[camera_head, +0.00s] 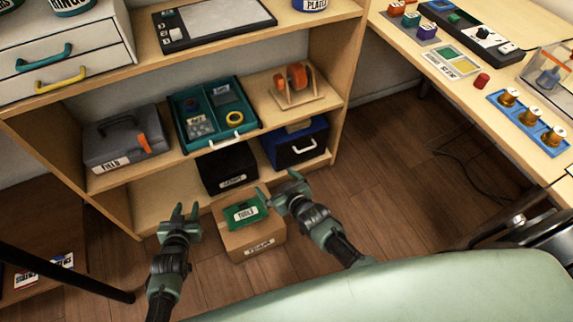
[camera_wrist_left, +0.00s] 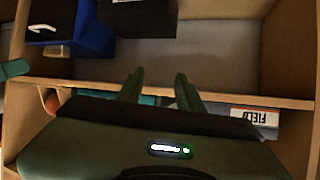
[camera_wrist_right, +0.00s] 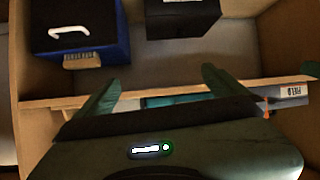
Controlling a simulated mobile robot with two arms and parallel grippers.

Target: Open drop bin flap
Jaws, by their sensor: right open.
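A blue bin with a black front flap and a white handle (camera_head: 303,147) stands on the lower shelf at the right. Its flap looks closed. The bin also shows in the left wrist view (camera_wrist_left: 62,32) and, larger, in the right wrist view (camera_wrist_right: 120,50). My right gripper (camera_head: 279,186) is open and empty, in front of and below this bin, apart from it. My left gripper (camera_head: 186,212) has its fingers apart with nothing between them, in front of the shelf further left. Which container the task calls the drop bin cannot be read.
A black bin (camera_head: 227,167) stands left of the blue one. A cardboard box (camera_head: 252,242) with a green item on top sits on the floor by my right gripper. The middle shelf holds a grey toolbox (camera_head: 118,142) and a teal tray (camera_head: 213,147). Floor at right is mostly clear.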

